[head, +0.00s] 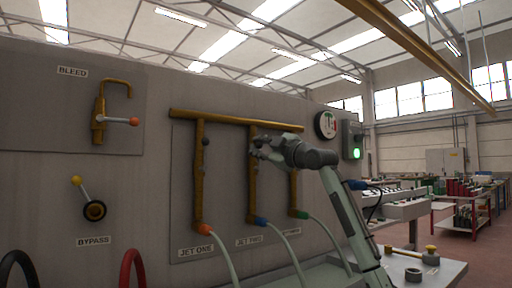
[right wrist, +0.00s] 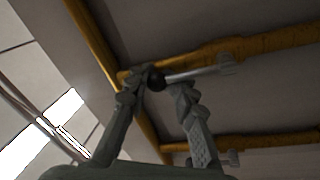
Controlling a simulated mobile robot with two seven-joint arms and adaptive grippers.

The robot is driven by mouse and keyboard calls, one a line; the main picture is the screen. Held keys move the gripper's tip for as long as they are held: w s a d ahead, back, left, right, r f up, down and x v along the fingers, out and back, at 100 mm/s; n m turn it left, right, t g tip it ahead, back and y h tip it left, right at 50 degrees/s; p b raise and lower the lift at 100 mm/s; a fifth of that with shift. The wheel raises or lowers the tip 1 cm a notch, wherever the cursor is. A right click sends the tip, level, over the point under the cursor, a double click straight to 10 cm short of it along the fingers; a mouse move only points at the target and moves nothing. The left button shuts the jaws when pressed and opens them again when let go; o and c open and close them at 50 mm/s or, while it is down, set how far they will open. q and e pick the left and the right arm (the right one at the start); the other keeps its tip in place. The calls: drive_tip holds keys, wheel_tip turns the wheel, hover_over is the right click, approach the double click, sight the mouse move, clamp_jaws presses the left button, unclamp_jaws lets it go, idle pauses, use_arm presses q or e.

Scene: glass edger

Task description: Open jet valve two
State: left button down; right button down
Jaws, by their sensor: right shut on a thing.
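The jet two pipe (head: 252,190) drops from the brass manifold (head: 230,118) on the grey panel, above the "JET TWO" label (head: 249,241). My right gripper (head: 258,146) is at the upper part of this pipe and covers its valve in the head view. In the right wrist view my right gripper (right wrist: 165,88) has its fingers on either side of a dark ball knob (right wrist: 156,82) and is shut on it. The knob sits at the end of a silver lever (right wrist: 195,74), which runs roughly along a brass pipe (right wrist: 270,44). My left gripper is not in view.
The jet one pipe (head: 199,180) with a dark knob (head: 206,142) is left of my gripper; another jet pipe (head: 294,195) is right, partly behind my arm. Bleed valve (head: 100,120) and bypass valve (head: 94,210) are further left. Pale hoses (head: 285,245) hang below. A green light (head: 356,153) glows at right.

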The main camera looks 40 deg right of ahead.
drive_tip(key=shift+w+f, duration=0.15)
drive_tip(key=shift+f, duration=0.25)
drive_tip(key=c, duration=1.7)
unclamp_jaws()
drive_tip(key=o, duration=0.5)
drive_tip(key=shift+d, duration=0.25)
drive_tip(key=shift+a+r, duration=0.1)
drive_tip(key=shift+r, duration=0.05)
drive_tip(key=shift+s, duration=0.2)
drive_tip(key=v, duration=1.2)
